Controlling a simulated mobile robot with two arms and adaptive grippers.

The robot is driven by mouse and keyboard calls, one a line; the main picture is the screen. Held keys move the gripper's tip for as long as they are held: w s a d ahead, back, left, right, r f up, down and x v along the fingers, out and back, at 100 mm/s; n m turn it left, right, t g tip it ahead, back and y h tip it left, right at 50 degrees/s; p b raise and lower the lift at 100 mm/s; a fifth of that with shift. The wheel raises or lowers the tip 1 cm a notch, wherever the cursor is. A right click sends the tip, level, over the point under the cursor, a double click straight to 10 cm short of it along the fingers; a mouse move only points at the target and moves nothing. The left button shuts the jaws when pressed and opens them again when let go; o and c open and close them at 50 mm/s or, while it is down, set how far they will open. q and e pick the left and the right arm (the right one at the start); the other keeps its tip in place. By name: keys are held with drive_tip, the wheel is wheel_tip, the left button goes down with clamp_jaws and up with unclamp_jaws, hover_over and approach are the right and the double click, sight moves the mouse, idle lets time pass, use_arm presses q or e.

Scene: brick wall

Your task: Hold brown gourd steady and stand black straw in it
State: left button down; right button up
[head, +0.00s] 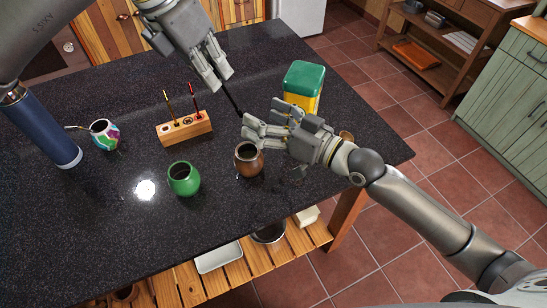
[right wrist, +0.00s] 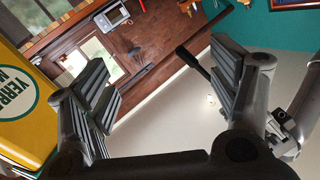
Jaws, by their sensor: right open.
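The brown gourd (head: 249,165) stands upright on the dark counter, its open mouth facing up. My left gripper (head: 219,77), above and behind it, is shut on the black straw (head: 234,100). The straw hangs at a slant, its lower end up beside my right gripper's fingers. A black rod, apparently the straw, also shows in the right wrist view (right wrist: 192,61), near one finger. My right gripper (head: 262,117) is open and empty just behind the gourd's rim; I cannot tell whether it touches the gourd.
A green gourd (head: 184,180) stands left of the brown one. A wooden holder (head: 184,129) with yellow and red straws is behind it. A yellow tin with a green lid (head: 304,85) stands close behind my right gripper. A colourful gourd (head: 104,134) and blue bottle (head: 38,130) are left.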

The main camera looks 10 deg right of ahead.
sight(258, 157)
drive_tip(key=s+f+n+g+h, duration=0.1)
drive_tip(key=f, duration=0.2)
drive_tip(key=f+n+g+h, duration=0.1)
drive_tip(key=f+n, duration=0.1)
drive_tip(key=f, duration=0.2)
drive_tip(key=s+d+f+n+g+h, duration=0.1)
drive_tip(key=f+g, duration=0.1)
drive_tip(key=f, duration=0.2)
drive_tip(key=shift+s+d, duration=0.1)
drive_tip(key=shift+s, duration=0.2)
drive_tip(key=shift+w+a+f, duration=0.2)
drive_tip(key=shift+a, duration=0.05)
drive_tip(key=x, duration=1.1)
drive_tip(key=shift+c, duration=0.4)
drive_tip(key=c, duration=0.9)
use_arm(q)
wheel_tip(258, 157, down, 12)
use_arm(e)
drive_tip(key=shift+c, duration=0.2)
